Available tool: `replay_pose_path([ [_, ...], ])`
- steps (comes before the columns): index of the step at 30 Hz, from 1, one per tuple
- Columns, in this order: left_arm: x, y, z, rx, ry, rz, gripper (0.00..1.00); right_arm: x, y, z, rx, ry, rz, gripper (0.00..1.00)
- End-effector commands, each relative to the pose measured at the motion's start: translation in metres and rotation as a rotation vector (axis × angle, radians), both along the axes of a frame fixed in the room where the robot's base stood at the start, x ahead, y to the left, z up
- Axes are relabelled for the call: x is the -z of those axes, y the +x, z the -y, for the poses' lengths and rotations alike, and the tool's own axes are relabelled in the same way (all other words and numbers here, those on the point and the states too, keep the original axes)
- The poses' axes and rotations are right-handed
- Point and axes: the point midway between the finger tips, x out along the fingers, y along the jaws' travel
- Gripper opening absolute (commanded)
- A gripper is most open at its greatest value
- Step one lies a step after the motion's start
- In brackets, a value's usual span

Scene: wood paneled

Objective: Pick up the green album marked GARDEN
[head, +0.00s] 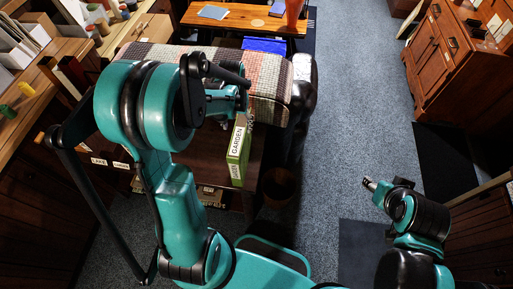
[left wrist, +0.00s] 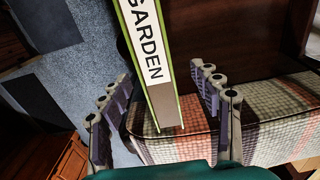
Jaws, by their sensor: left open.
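The green album marked GARDEN (head: 238,152) stands upright with its white-labelled spine facing me, at the edge of a dark brown surface. In the left wrist view the album (left wrist: 150,45) runs down between the two finger rows of my left gripper (left wrist: 160,78). That gripper is open, with visible gaps between the fingers and the album. In the head view my left gripper (head: 243,97) is just above the album's top end, partly hidden by my arm. My right gripper (head: 376,187) is far to the right, away from the album; its jaw state is unclear.
A padded bench with a plaid cover (head: 268,72) lies right behind the album. A wooden table (head: 240,17) with a blue box below stands farther back. Shelves (head: 25,115) line the left, a wooden cabinet (head: 445,55) the right. Carpet (head: 355,110) is open between.

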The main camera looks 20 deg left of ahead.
Motion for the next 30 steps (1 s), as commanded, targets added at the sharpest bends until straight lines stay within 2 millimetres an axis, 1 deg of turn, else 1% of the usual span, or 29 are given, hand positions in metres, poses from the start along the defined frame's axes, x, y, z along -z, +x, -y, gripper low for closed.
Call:
replay_pose_path([
  [2,0.003,0.001,-0.003,-0.005,-0.002,-0.010,0.64,-0.002,0.000,0.000,0.000,0.000,0.000,0.47],
  [5,0.012,0.001,-0.003,-0.006,-0.003,-0.014,0.64,0.000,0.000,0.000,0.000,0.000,0.000,0.47],
  [11,0.036,0.001,-0.002,-0.005,-0.003,-0.014,0.64,0.007,0.000,0.000,0.000,0.000,0.000,0.47],
  [15,0.058,0.002,0.001,-0.004,-0.003,-0.013,0.64,0.013,0.000,0.000,0.000,0.000,0.000,0.47],
  [19,0.076,0.002,0.002,-0.005,-0.004,-0.012,0.64,0.018,0.000,0.000,0.000,0.000,0.000,0.47],
  [22,0.082,0.001,0.002,-0.005,-0.004,-0.011,0.64,0.019,0.000,0.000,0.000,0.000,0.000,0.47],
  [29,0.082,0.001,0.002,-0.005,-0.004,-0.011,0.64,0.018,0.000,0.000,0.000,0.000,0.000,0.47],
  [30,0.082,0.001,0.002,-0.005,-0.004,-0.011,0.53,0.018,0.000,0.000,0.000,0.000,0.000,0.47],
])
